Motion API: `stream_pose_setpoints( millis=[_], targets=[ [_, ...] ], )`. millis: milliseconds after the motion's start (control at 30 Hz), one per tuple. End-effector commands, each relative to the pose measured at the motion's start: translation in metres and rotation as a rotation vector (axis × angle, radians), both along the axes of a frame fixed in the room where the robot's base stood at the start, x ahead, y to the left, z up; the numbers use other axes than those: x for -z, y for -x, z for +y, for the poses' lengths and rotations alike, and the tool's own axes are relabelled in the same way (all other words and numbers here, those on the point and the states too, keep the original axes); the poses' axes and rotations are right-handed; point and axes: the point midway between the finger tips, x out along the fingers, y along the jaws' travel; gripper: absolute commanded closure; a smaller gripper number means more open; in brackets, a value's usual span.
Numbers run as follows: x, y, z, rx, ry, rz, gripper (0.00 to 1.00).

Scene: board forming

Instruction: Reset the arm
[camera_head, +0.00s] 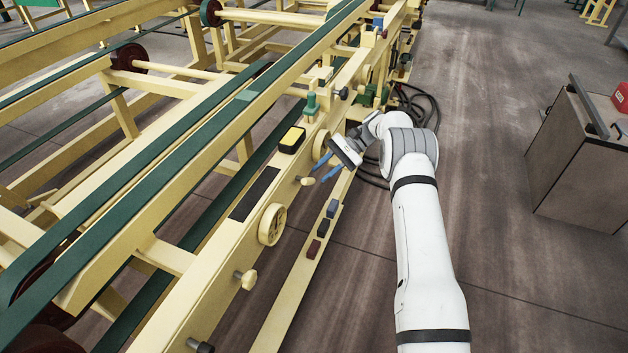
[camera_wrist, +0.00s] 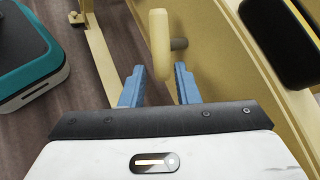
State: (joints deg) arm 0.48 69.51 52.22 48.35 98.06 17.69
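My white arm reaches in from the lower right of the head view to the side of the cream machine frame (camera_head: 215,270). My gripper (camera_head: 319,174) has two blue fingers that stand apart with nothing held. It also shows in the wrist view (camera_wrist: 158,90). A cream knob (camera_head: 306,181) on a short grey shaft sticks out of the frame close to the fingertips. In the wrist view the knob (camera_wrist: 160,42) appears between and just beyond the fingers. I cannot tell whether they touch it.
A black and yellow box (camera_head: 292,139) sits on the frame above the gripper. A cream round dial (camera_head: 271,224) and another knob (camera_head: 247,279) are nearby. Dark blocks (camera_head: 323,227) line the lower rail. A brown cabinet (camera_head: 582,160) stands at right. Floor between is clear, except cables (camera_head: 425,110).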

Motion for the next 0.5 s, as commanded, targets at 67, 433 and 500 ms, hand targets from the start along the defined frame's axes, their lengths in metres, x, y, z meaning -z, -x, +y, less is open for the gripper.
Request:
stream_pose_setpoints(
  millis=[67, 433, 500],
  targets=[
    [-0.003, -0.005, -0.008, 0.001, 0.0, -0.001, 0.72],
    [-0.01, -0.009, -0.016, 0.0, 0.0, 0.001, 0.72],
    [-0.01, -0.009, -0.016, 0.0, 0.0, 0.001, 0.72]
  ],
)
